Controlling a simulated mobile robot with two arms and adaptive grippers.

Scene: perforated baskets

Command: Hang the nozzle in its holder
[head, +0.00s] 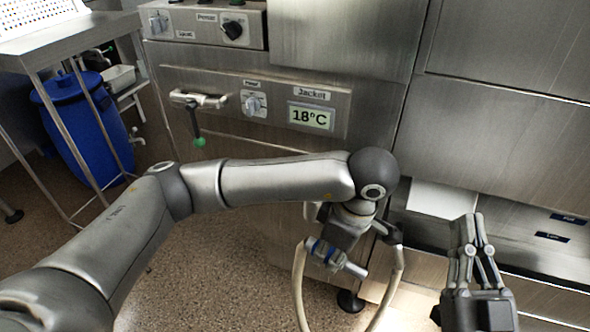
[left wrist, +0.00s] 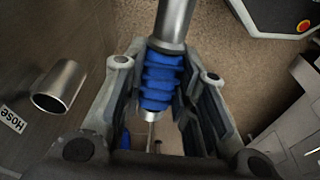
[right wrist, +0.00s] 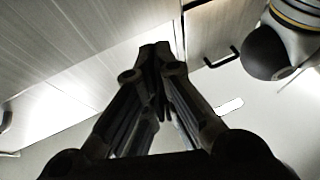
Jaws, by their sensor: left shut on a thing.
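The nozzle has a ribbed blue grip and a grey metal barrel (head: 350,268). My left gripper (head: 326,252) is shut on it; the left wrist view shows the blue grip (left wrist: 163,80) between the fingers and the barrel pointing up in the picture. The holder, a short open metal tube (left wrist: 60,85), is on the panel to the left of the nozzle in the left wrist view, apart from it, near a "Hose" label (left wrist: 14,119). I cannot make out the holder in the head view. My right gripper (head: 472,222) is empty, fingertips together, at the right.
A pale hose (head: 299,285) hangs in a loop below my left gripper. The steel cabinet carries a handle lever (head: 197,125), knobs and an 18°C display (head: 311,117). A blue barrel (head: 85,128) stands under a steel table at left. Speckled floor is clear in front.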

